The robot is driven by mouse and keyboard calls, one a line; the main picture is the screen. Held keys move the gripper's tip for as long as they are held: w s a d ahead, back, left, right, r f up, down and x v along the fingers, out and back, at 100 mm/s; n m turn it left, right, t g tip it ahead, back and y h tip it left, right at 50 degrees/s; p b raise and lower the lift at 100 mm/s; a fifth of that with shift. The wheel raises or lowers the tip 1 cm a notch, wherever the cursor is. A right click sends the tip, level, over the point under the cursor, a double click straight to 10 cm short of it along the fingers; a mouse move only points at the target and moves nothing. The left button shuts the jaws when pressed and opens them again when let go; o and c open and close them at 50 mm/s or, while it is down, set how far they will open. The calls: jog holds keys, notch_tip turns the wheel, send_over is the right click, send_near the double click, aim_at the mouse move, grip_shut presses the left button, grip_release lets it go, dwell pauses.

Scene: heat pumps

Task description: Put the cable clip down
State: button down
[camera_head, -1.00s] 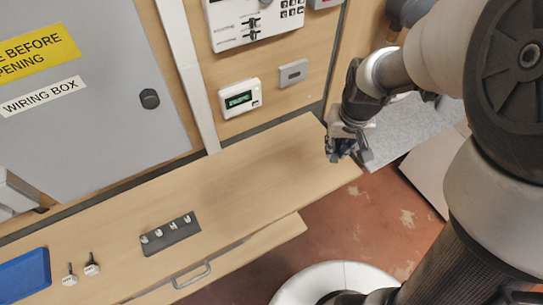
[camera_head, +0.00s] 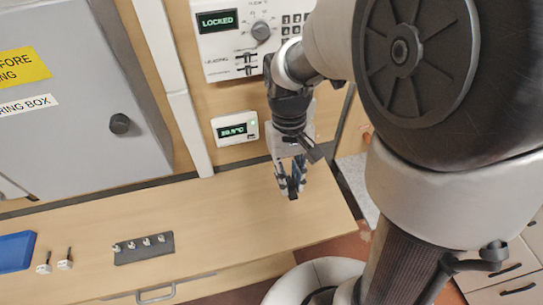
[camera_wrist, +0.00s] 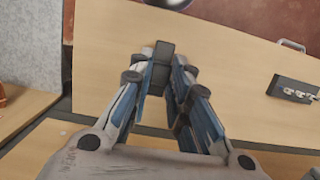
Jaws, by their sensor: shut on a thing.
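My gripper (camera_head: 291,190) points down above the right part of the wooden bench top (camera_head: 230,215). In the wrist view its two blue-sided fingers (camera_wrist: 165,70) are closed around a small dark grey piece, which I take to be the cable clip (camera_wrist: 161,50). The clip sits at the fingertips, and its lower part is hidden between them.
A dark strip (camera_head: 144,248) with several small pale parts lies on the bench to the left. Two small upright pieces (camera_head: 65,259) and a blue tray (camera_head: 15,252) are farther left. A thermostat (camera_head: 235,128) and a control panel (camera_head: 218,66) are on the wall behind.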

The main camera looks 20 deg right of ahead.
aim_at(286, 219)
notch_tip(286, 219, down, 17)
jog(key=b, duration=0.5)
jog(key=shift+f+b, duration=0.1)
jog(key=shift+b, duration=0.2)
jog(key=shift+f, duration=0.15)
jog(key=c, duration=1.5)
grip_release()
